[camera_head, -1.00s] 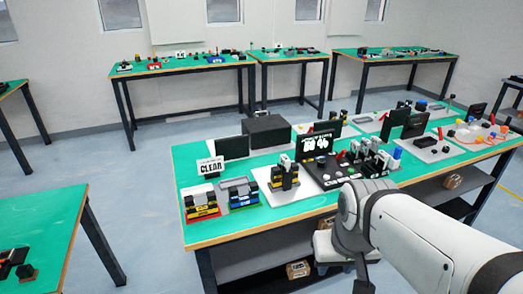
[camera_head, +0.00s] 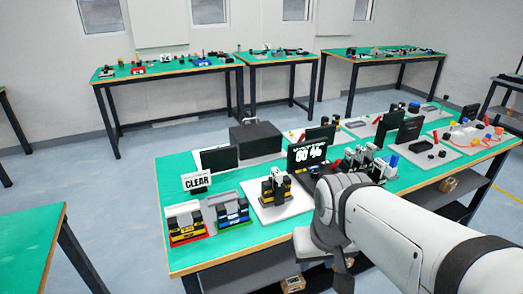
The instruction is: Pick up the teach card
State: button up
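I cannot tell for sure which thing is the teach card. A small white card reading "CLEAR" (camera_head: 197,182) stands upright near the left end of the green-topped table (camera_head: 178,168). A black panel with white text reading "80 %" (camera_head: 308,155) stands near the table's middle. My arm (camera_head: 385,225) reaches in from the lower right, and its bent joint is in front of the table's front edge. My gripper's fingers do not show, so nothing tells whether they hold anything.
Red-and-yellow (camera_head: 185,225) and blue (camera_head: 231,209) blocks stand at the front left. A white plate with a black-and-yellow device (camera_head: 275,190) is beside them. A black case (camera_head: 256,138) is behind. Floor is clear to the left, before another green table (camera_head: 28,240).

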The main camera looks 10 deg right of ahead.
aim_at(277, 175)
jog(key=i, duration=0.7)
jog(key=u, duration=2.35)
jog(key=k, duration=1.65)
jog(key=z, duration=1.1)
jog(key=i, duration=0.8)
